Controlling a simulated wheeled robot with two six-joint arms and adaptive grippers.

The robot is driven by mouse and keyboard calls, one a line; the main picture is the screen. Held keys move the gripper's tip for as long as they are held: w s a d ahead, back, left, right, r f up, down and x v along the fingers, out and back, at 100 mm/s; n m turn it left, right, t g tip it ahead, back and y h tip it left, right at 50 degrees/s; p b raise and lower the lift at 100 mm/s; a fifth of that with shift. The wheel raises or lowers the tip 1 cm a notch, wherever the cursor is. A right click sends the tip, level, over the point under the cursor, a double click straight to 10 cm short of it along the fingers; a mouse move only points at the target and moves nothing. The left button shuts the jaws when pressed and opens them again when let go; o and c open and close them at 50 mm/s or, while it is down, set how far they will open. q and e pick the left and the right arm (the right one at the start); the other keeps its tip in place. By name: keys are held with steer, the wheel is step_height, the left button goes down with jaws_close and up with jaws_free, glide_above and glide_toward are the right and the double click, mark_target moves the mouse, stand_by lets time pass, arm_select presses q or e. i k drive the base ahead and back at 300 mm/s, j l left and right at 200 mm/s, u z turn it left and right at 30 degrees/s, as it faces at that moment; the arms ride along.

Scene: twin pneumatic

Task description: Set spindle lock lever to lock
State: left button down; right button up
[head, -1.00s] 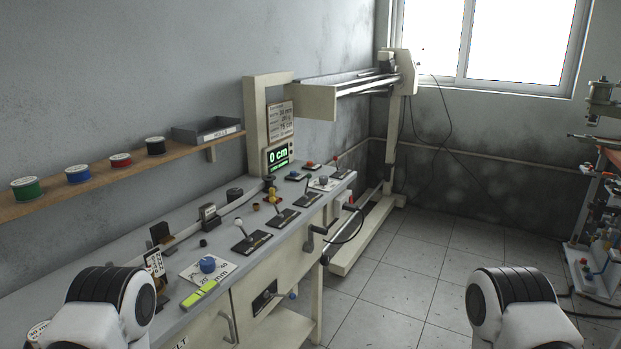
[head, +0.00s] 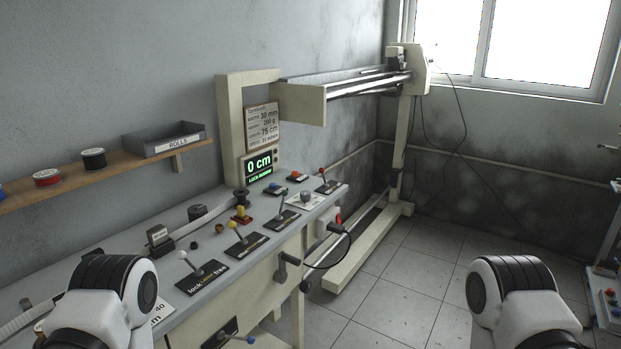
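A white-knobbed lever (head: 184,256) stands on a black plate (head: 213,270) on the grey bench top, left of centre in the head view. The plate's lettering reads "lock" on the left and "free" on the right; its middle word is too small to read. The lever leans up and left, towards the "lock" side. I cannot tell whether this is the spindle lock lever.
A display (head: 260,165) reading "0 cm" stands at the bench's far end. A crank handle (head: 290,258) juts from the bench front. A wooden shelf (head: 120,170) with spools runs along the left wall. The tiled floor (head: 420,270) to the right is clear.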

mark_target(285, 193)
steer(key=i+l, duration=0.35)
steer(key=i+l+u, duration=0.1)
steer(key=i+l, duration=0.25)
steer(key=l, duration=0.15)
steer(key=i+l, duration=0.3)
steer(key=l, duration=0.15)
steer(key=i+l+u, duration=0.1)
steer(key=i+l, duration=0.55)
steer(key=l, duration=0.25)
steer(key=i+u, duration=0.05)
